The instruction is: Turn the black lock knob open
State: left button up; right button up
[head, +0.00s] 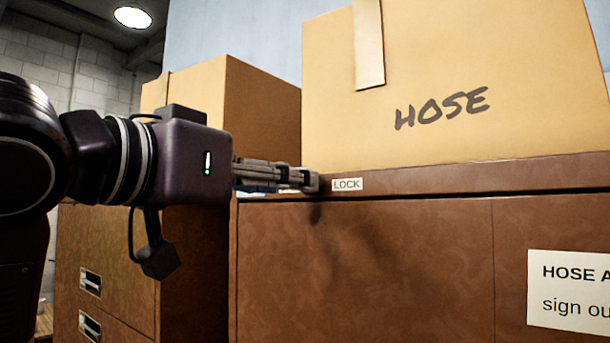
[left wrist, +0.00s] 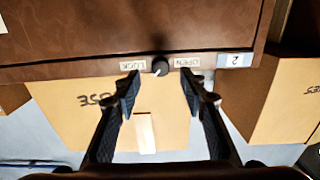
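The small black lock knob (left wrist: 160,66) is on the brown cabinet's upper edge strip in the left wrist view, between the LOCK label (left wrist: 133,65) and the OPEN label (left wrist: 187,62). The labels appear upside down there. My left gripper (left wrist: 162,84) is open, with one black finger on each side of the knob and visible gaps between. In the head view my left gripper (head: 312,182) reaches in from the left, just left of the LOCK label (head: 347,184), and hides the knob. I cannot tell the knob's turned angle. My right gripper is in neither view.
A large cardboard box (head: 450,90) marked HOSE stands on the brown cabinet (head: 390,270), right above the knob strip. Another cardboard box (head: 262,105) is behind my left gripper. A drawer cabinet (head: 120,260) stands at left. A paper sign (head: 570,290) is on the cabinet front.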

pick_arm(q)
jog(key=p+x, duration=0.1)
jog(key=x, duration=0.4)
jog(key=shift+p, duration=0.3)
jog(key=shift+s+a, duration=0.15)
jog(key=c, duration=0.4)
grip_shut()
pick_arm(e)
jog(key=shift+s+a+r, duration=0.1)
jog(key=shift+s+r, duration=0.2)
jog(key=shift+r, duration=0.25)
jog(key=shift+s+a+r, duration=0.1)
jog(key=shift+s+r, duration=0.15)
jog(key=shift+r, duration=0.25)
